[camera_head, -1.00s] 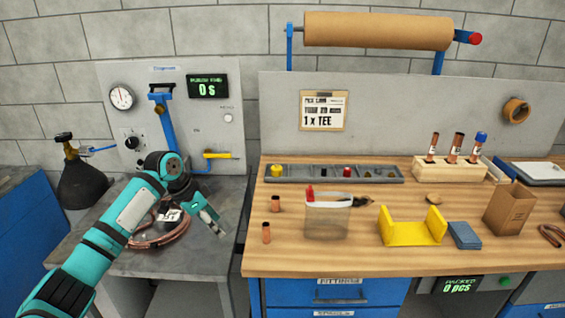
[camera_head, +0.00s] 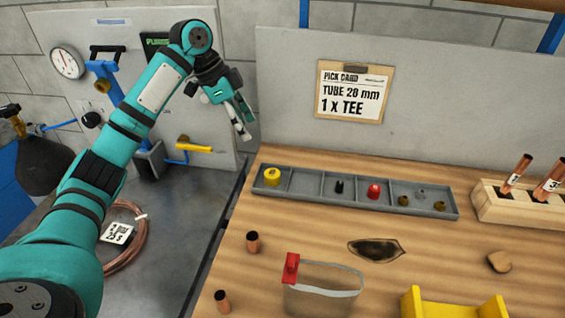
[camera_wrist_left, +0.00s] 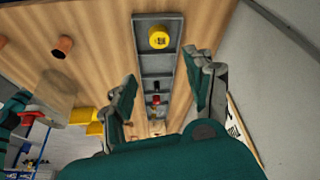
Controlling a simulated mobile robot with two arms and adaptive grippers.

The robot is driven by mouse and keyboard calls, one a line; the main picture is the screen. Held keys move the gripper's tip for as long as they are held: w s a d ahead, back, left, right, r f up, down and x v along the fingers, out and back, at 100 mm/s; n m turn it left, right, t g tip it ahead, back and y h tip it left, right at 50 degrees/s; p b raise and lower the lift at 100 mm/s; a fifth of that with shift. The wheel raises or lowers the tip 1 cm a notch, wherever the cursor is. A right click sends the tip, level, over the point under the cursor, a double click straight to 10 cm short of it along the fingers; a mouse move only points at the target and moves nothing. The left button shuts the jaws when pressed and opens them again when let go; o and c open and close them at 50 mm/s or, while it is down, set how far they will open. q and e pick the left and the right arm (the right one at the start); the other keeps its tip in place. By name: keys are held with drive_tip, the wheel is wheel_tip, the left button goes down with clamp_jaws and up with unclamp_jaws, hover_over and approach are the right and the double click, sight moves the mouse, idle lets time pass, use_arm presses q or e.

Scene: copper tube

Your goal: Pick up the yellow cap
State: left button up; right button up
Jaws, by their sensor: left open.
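The yellow cap (camera_head: 272,176) sits in the leftmost compartment of the grey divided tray (camera_head: 307,194) on the wooden bench. In the left wrist view the yellow cap (camera_wrist_left: 158,38) lies beyond the fingertips, near the far end of the tray (camera_wrist_left: 144,19). My left gripper (camera_head: 243,121) is open and empty, above and to the left of the cap, in front of the grey back panel. Its two fingers (camera_wrist_left: 163,72) show apart in the left wrist view, over the tray. My right gripper is in neither current view.
The tray also holds a black piece (camera_head: 339,187), a red cap (camera_head: 374,191) and small brass parts. Copper pieces (camera_head: 253,242), a clear container with a red clip (camera_head: 322,288) and a yellow holder (camera_head: 450,305) stand nearer the front. A pick card (camera_head: 350,91) hangs behind.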

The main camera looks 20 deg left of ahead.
use_arm(q)
drive_tip(key=p, duration=0.2)
hover_over(271, 173)
drive_tip(key=s+a, duration=0.1)
drive_tip(key=a, duration=0.1)
wheel_tip(271, 173, down, 10)
drive_tip(key=shift+s+d+r, duration=0.1)
drive_tip(key=shift+d, duration=0.05)
drive_tip(key=shift+d+f, duration=0.15)
drive_tip(key=shift+f, duration=0.35)
drive_tip(key=p+x, duration=0.1)
drive_tip(key=x, duration=0.3)
drive_tip(key=shift+f, duration=0.2)
drive_tip(key=shift+w+f, duration=0.3)
drive_tip(key=shift+f, duration=0.1)
drive_tip(key=c, duration=0.5)
